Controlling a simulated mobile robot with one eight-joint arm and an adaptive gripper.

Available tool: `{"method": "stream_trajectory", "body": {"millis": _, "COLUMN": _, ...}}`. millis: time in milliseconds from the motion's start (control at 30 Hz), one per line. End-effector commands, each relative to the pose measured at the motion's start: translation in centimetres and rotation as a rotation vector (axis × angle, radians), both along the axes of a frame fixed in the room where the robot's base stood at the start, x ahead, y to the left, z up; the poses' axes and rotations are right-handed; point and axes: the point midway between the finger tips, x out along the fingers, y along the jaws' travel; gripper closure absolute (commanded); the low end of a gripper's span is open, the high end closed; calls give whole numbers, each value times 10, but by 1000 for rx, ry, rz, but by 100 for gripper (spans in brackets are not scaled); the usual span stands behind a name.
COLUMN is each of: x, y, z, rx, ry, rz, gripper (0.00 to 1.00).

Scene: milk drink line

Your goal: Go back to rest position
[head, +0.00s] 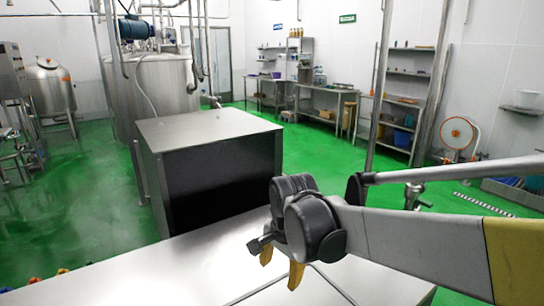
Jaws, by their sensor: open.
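My arm reaches in from the right of the head view and ends in my gripper (281,268). Its two yellow-orange fingertips stand apart and point down over the steel table (200,262). I see nothing between the fingers. The gripper is near the middle of the lower picture, over the table's surface. How far it is above the surface I cannot tell. Part of the table on the right is hidden behind the arm.
A dark-sided steel cabinet (212,165) stands just beyond the table. Small coloured items (35,283) show at the table's lower left. Steel tanks (160,90) stand behind, shelves (405,95) at the back right. Green floor (95,215) is clear on the left.

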Motion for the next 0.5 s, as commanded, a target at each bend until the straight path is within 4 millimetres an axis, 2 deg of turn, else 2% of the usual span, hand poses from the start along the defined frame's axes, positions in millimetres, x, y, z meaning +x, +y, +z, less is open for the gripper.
{"method": "stream_trajectory", "body": {"millis": 33, "x": -14, "y": -21, "z": 11, "rx": -9, "ry": -34, "rz": 43, "gripper": 39}}
{"method": "stream_trajectory", "body": {"millis": 100, "x": -32, "y": -47, "z": 24, "rx": -31, "ry": -86, "rz": 122, "gripper": 39}}
{"method": "stream_trajectory", "body": {"millis": 233, "x": -68, "y": -91, "z": 39, "rx": -90, "ry": -184, "rz": 265, "gripper": 39}}
{"method": "stream_trajectory", "body": {"millis": 400, "x": -118, "y": -136, "z": 40, "rx": -200, "ry": -298, "rz": 441, "gripper": 39}}
{"method": "stream_trajectory", "body": {"millis": 500, "x": -140, "y": -155, "z": 35, "rx": -268, "ry": -348, "rz": 525, "gripper": 39}}
